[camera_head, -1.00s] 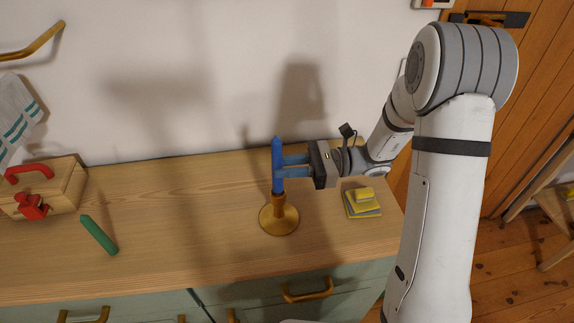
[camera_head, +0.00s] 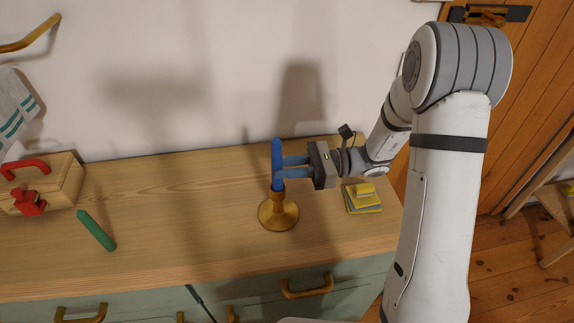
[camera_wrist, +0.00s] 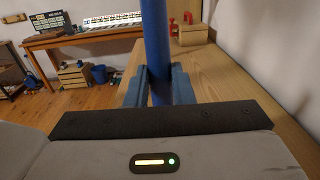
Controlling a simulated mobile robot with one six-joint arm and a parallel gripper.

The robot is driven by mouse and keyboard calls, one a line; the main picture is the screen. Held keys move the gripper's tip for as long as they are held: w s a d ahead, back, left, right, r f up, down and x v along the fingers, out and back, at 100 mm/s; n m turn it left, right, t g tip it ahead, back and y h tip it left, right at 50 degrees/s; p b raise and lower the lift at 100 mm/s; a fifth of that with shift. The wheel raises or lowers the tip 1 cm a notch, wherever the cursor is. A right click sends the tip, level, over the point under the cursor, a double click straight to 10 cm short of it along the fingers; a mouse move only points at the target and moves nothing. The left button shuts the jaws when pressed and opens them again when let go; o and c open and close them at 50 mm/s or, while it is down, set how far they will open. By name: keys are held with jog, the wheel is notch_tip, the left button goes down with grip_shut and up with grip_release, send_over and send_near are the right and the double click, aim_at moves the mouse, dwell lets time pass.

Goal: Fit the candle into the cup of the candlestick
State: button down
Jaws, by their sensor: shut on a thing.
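The blue candle (camera_head: 277,160) stands upright, its lower end at the top of the brass candlestick (camera_head: 280,214) on the wooden counter. My gripper (camera_head: 280,168) reaches in from the right and is shut on the candle, with its fingers around the lower half. The wrist view also shows the candle (camera_wrist: 156,50) upright between the two blue fingers. The fingers hide the candle's foot in the wrist view. I cannot tell how deep the candle's end sits in the cup.
A green candle (camera_head: 97,231) lies on the counter (camera_head: 185,210) at left. A wooden box with a red handle (camera_head: 60,185) stands at the far left, with a red object (camera_head: 29,202) at its front. Yellow and grey pads (camera_head: 362,199) lie right of the candlestick.

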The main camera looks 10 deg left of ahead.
jog(key=shift+f+b, duration=0.55)
jog(key=shift+f, duration=0.45)
jog(key=c, duration=1.2)
grip_release()
jog(key=shift+o, duration=0.2)
jog(key=b+v, duration=0.1)
jog(key=v, duration=0.7)
jog(key=shift+a, duration=0.1)
